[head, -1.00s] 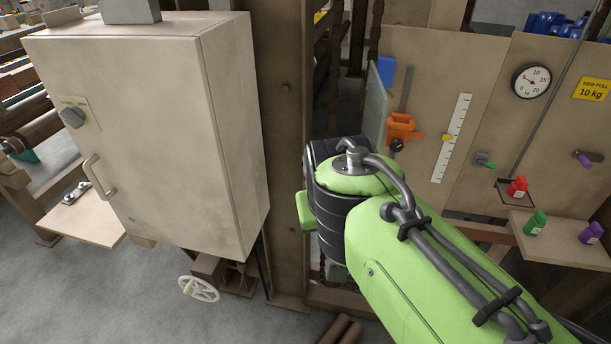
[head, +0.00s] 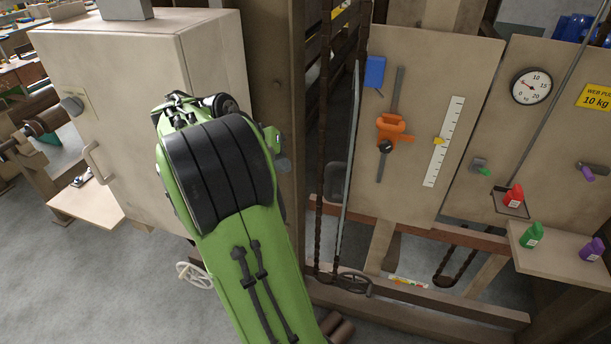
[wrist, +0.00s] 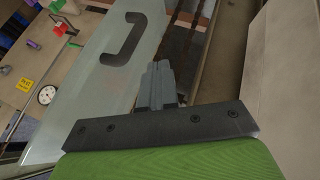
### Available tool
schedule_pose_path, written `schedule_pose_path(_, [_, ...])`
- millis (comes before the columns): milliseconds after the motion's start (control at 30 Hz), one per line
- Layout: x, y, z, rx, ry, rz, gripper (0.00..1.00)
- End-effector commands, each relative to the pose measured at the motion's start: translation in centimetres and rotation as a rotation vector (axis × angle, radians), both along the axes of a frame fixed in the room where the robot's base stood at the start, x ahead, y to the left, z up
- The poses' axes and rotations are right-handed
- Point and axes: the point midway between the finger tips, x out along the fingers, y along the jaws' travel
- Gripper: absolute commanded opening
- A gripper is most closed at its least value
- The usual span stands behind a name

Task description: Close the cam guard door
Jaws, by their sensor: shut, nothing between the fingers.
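The guard door, a pale see-through panel, stands nearly edge-on in the head view (head: 352,140), out from the frame to the left of the slider board. In the wrist view the guard door (wrist: 85,85) fills the upper left, with a dark C-shaped handle (wrist: 122,40) on it. My gripper (wrist: 158,72) is shut and empty, its fingertips pointing up the picture just right of and below the handle. Whether the fingertips touch the panel I cannot tell. In the head view my green arm hides the gripper.
A large beige cabinet (head: 110,60) stands at left, close to my arm, its door shut. The board with the orange slider (head: 390,128) and white scale is at right. Bottles stand on a small shelf (head: 560,245). A handwheel (head: 354,284) sits low beside the guard door.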

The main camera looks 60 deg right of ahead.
Motion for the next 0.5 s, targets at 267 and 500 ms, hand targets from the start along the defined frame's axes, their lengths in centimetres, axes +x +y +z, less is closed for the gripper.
schedule_pose_path(267, [-1.5, -3.5, -5.3, 0.003, 0.003, -0.003, 0.00])
schedule_pose_path(500, [-4.2, -5.8, -6.4, 0.002, -0.001, -0.002, 0.00])
